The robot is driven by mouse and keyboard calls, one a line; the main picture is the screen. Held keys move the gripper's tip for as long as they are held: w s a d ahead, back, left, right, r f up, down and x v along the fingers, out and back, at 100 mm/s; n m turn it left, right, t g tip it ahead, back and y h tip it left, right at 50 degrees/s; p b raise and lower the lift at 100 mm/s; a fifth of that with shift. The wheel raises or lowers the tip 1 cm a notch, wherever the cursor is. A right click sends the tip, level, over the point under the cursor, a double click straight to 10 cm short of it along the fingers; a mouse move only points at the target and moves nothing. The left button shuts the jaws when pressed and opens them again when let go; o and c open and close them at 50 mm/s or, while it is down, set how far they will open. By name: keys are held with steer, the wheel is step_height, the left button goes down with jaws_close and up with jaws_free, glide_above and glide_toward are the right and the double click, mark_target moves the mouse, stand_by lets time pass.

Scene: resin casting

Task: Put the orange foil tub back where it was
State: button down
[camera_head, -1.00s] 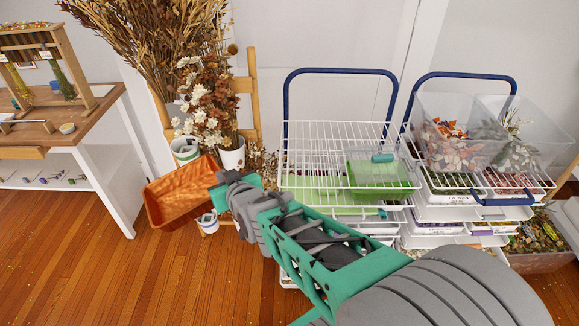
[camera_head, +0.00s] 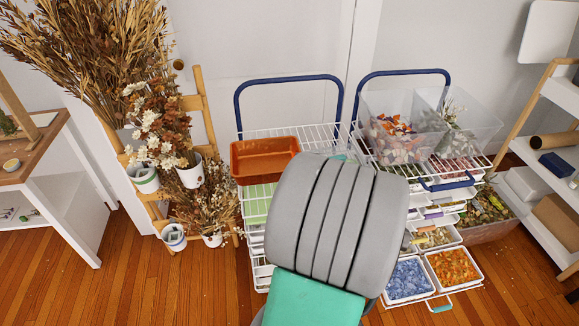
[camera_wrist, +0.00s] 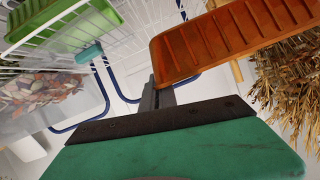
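The orange tub (camera_head: 263,158), a rectangular ribbed tray, appears over the left part of the left wire rack's top in the head view. Whether it touches the rack I cannot tell. In the wrist view the orange tub (camera_wrist: 225,45) fills the upper right. My gripper (camera_wrist: 158,95) has its dark fingers together at the tub's near corner and looks shut on its rim. In the head view my grey and green arm hides the gripper and much of the rack. A tub of orange pieces (camera_head: 453,267) sits in a low pulled-out drawer.
The left rack has a blue handle (camera_head: 289,82). A green tray (camera_wrist: 60,27) shows at the rack in the wrist view. Clear bins (camera_head: 392,130) stand on the right rack. A tub of blue pieces (camera_head: 407,278) shares the drawer. Dried flowers (camera_head: 155,130) stand at left.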

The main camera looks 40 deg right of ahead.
steer(key=w+d+f, duration=0.1)
steer(key=w+f, duration=0.1)
steer(key=w+d+f, duration=0.2)
steer(key=w+d+f+p, duration=0.1)
steer(key=w+d+f, duration=0.1)
steer(key=f, duration=0.3)
steer(key=f+p, duration=0.1)
steer(key=shift+w+d+f, duration=0.1)
steer(key=shift+w+d, duration=0.15)
steer(key=shift+f, duration=0.35)
steer(key=c, duration=1.7)
jaws_free()
steer(key=shift+r, duration=0.1)
